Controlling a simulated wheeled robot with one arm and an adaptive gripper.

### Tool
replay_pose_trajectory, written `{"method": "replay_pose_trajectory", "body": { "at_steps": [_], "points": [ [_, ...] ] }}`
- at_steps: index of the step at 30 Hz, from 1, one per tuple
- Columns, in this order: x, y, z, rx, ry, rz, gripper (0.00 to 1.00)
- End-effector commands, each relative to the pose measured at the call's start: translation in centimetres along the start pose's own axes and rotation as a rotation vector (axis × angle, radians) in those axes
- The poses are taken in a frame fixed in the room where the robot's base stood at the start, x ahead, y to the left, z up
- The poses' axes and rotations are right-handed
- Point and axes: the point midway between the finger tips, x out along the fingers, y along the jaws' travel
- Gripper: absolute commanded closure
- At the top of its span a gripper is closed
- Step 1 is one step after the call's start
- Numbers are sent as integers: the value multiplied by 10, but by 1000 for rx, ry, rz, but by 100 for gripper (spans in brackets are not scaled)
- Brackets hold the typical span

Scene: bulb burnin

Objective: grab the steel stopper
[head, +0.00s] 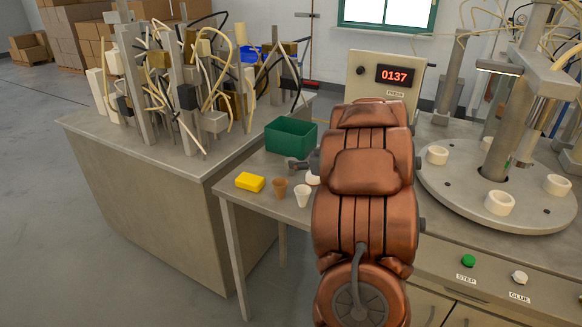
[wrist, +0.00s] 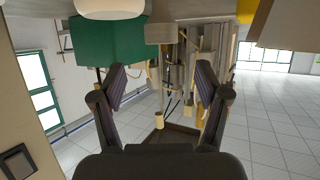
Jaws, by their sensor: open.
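My gripper (wrist: 161,68) is open in the wrist view, its two dark fingers apart with nothing held between them. A pale grey blocky shape (wrist: 160,32) shows beyond the gap at the top; I cannot tell whether it is the steel stopper or part of the background. I cannot make out the steel stopper for certain in either view. In the head view my copper arm covers the middle of the bench (head: 238,187), and things behind it are hidden. A small dark piece (head: 302,164) sticks out left of the arm, perhaps part of my gripper.
A cable-filled rack (head: 185,90) stands farther left. A round turntable (head: 455,190) with white rings is at right. The wrist picture appears upside down.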

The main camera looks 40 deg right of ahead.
Motion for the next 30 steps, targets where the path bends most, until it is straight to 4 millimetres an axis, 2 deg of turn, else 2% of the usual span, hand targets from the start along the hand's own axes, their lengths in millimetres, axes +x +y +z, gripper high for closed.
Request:
{"method": "replay_pose_trajectory", "body": {
  "at_steps": [3, 11, 21, 29, 30],
  "points": [
    [12, -1, 1, 0, -2, -3, 26],
    [27, -2, 5, 2, -4, 0, 26],
    [64, -3, 8, 0, -4, 1, 26],
    [66, -3, 8, 0, -3, 2, 26],
    [66, -3, 8, 0, -3, 2, 30]
  ]
}}
